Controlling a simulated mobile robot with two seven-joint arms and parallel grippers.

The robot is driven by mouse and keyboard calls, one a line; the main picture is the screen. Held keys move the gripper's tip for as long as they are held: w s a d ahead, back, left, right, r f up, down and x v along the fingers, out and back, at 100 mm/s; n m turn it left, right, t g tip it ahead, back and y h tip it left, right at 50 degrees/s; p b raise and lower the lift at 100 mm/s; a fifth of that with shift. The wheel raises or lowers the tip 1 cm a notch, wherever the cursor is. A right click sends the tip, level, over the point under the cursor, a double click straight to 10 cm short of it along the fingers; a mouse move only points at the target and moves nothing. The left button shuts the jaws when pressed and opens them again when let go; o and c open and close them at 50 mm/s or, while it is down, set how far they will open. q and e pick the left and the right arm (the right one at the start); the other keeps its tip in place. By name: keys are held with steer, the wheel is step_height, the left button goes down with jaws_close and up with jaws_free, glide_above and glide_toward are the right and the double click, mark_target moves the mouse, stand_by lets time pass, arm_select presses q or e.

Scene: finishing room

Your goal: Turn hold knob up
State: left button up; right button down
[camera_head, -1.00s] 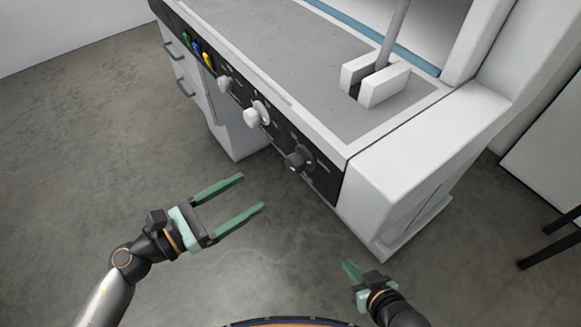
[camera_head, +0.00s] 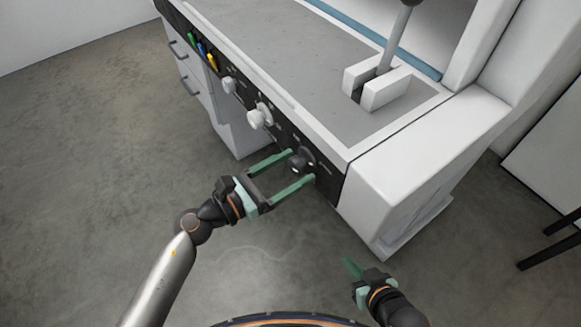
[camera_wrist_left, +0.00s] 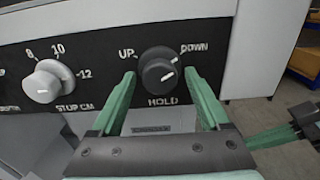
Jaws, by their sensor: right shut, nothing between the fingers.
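The hold knob (camera_head: 301,161) is a dark round knob on the black front panel of the machine. In the left wrist view the knob (camera_wrist_left: 158,71) sits above the label HOLD, between UP at its left and DOWN at its right. Its white mark lies at the lower right of its face and slants up toward DOWN. My left gripper (camera_head: 302,165) is open, with one green finger on each side of the knob. The fingertips (camera_wrist_left: 166,78) look close to it; I cannot tell whether they touch. My right gripper (camera_head: 347,262) is shut and empty, low in front of the machine.
A white stop knob (camera_wrist_left: 42,83) is left of the hold knob. Further left on the panel are another white knob (camera_head: 229,86) and coloured handles (camera_head: 203,52). A lever (camera_head: 398,38) rises from the grey worktop (camera_head: 270,55). The floor in front is clear.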

arm_select(q)
jaws_close()
stand_by(0.4)
